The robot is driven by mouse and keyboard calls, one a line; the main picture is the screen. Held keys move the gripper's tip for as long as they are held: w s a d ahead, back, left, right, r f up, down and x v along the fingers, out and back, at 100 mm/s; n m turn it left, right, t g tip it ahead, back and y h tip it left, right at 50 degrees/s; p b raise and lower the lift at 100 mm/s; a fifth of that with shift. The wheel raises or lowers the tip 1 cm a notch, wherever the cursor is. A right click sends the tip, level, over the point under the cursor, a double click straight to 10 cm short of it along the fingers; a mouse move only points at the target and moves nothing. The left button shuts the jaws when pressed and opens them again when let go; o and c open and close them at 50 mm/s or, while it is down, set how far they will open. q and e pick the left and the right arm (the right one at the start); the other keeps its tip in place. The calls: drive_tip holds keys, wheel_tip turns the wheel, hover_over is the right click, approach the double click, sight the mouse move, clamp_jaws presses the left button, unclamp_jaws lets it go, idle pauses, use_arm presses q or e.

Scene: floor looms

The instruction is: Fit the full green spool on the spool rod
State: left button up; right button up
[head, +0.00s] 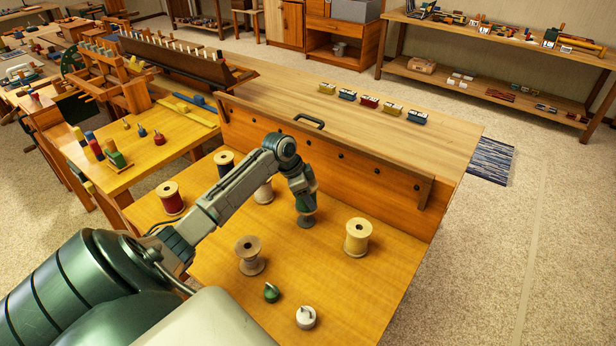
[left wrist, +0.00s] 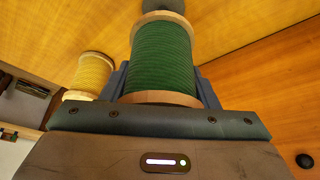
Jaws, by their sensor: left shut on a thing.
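The full green spool (left wrist: 162,58) is between the fingers of my left gripper (head: 305,204), which is shut on it. In the left wrist view its wooden end discs show at both ends of the green thread. In the head view the gripper hides most of the spool. A dark grey round piece (head: 306,221) shows just below the gripper, and a grey round piece (left wrist: 162,4) shows beyond the spool's far end in the left wrist view. I cannot tell whether the spool touches it or whether it belongs to the spool rod. My right gripper is not in view.
A pale yellow spool (head: 358,238) stands right of the gripper and a bare wooden spool (head: 249,256) in front. Red (head: 170,198), dark (head: 224,162) and pale (head: 264,193) spools stand left. Small green (head: 271,292) and white (head: 306,317) knobbed pieces sit nearer. A wooden panel (head: 330,160) rises behind.

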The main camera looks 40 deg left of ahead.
sight(308, 221)
use_arm(q)
drive_tip(key=shift+f, duration=0.1)
idle(0.6)
drive_tip(key=shift+f, duration=0.55)
drive_tip(key=shift+f+b, duration=0.45)
drive_tip(key=shift+f, duration=0.4)
drive_tip(key=shift+f, duration=0.4)
drive_tip(key=shift+f+b, duration=0.65)
drive_tip(key=shift+f, duration=0.65)
